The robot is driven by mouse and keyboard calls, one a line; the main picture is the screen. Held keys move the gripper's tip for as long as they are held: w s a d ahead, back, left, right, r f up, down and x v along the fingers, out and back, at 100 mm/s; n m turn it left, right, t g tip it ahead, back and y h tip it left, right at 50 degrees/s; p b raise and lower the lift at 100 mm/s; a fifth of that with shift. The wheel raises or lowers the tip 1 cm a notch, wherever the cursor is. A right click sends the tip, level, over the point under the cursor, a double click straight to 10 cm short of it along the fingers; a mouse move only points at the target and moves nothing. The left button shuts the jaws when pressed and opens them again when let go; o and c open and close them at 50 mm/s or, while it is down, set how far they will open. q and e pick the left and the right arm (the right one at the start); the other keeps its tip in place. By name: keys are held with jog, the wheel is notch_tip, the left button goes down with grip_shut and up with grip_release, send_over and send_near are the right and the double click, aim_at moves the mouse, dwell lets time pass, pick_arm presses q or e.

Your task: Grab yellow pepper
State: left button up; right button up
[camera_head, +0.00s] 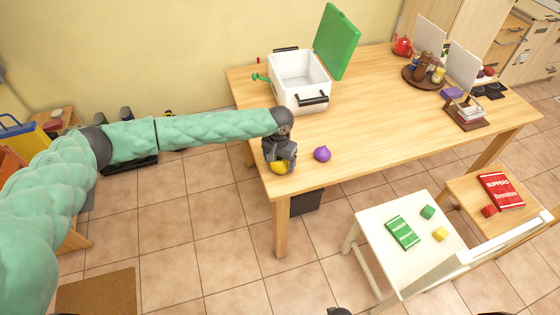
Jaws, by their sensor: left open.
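The yellow pepper (280,168) lies on the wooden table near its front left corner, partly hidden by my left gripper. My left gripper (279,165) points down over the pepper with its fingers open around or just beside it; I cannot tell whether they touch it. My left arm comes in from the left in a green padded sleeve. My right gripper cannot be made out; only a small dark part shows at the bottom edge.
A purple onion-like vegetable (322,154) lies just right of the gripper. A white cooler box (300,82) with a raised green lid (337,42) stands behind. A round tray (424,80) with jars is far right. Chairs (385,262) stand in front. The table's middle is clear.

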pick_arm(q)
jog(key=shift+f, duration=0.5)
jog(key=c, duration=1.1)
pick_arm(e)
jog(key=shift+s+d+f, duration=0.1)
jog(key=shift+s+f, duration=0.15)
jog(key=shift+f, duration=0.1)
pick_arm(q)
jog(key=shift+r, duration=0.2)
pick_arm(e)
jog(key=shift+f, duration=0.1)
